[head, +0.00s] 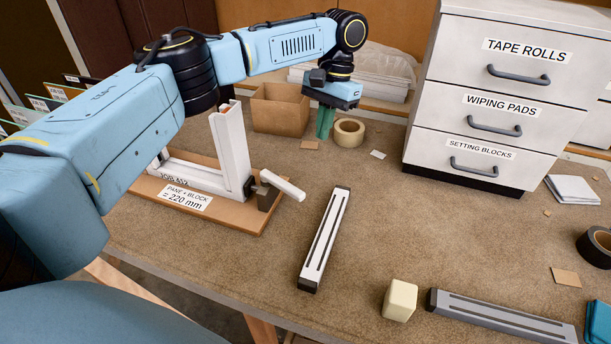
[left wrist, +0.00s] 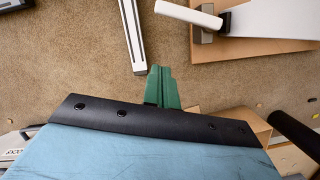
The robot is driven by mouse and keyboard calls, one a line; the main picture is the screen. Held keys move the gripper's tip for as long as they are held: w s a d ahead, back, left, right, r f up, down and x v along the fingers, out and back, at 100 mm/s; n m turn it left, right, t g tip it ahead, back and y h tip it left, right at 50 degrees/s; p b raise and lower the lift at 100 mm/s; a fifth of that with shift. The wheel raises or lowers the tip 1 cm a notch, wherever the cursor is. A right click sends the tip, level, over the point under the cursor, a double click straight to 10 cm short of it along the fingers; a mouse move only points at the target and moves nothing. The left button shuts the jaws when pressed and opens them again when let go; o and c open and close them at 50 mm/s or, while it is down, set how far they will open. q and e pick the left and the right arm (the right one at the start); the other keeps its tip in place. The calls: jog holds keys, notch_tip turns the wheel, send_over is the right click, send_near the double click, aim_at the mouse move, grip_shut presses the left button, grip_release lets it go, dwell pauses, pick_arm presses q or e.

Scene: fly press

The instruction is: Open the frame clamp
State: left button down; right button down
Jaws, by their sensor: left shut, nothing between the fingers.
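The frame clamp (head: 264,196) is a dark block at the right foot of the upright white frame (head: 231,150). Its white lever (head: 284,186) sticks out to the right, away from the frame, over the board's edge. The clamp (left wrist: 205,32) and lever (left wrist: 188,14) also show at the top of the left wrist view. My left gripper (head: 324,124) has green fingers, shut and empty, pointing down behind and right of the lever, apart from it. The fingers also show in the left wrist view (left wrist: 162,88). My right gripper is not in view.
The frame stands on a brown board (head: 230,219). A tape roll (head: 348,132) and cardboard box (head: 279,110) are close to my left gripper. A white slotted bar (head: 325,240) lies right of the lever. A drawer cabinet (head: 505,90) stands at right. The bench between is mostly clear.

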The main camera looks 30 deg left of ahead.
aim_at(282, 187)
pick_arm(q)
jog(key=s+f+p, duration=0.1)
jog(key=s+f, duration=0.5)
jog(key=f, duration=0.3)
jog(key=shift+a+f+p, duration=0.3)
jog(key=shift+a+f, duration=0.05)
jog(key=shift+f, duration=0.05)
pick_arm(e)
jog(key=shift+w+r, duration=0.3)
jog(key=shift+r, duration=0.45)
pick_arm(q)
jog(key=shift+s, duration=0.1)
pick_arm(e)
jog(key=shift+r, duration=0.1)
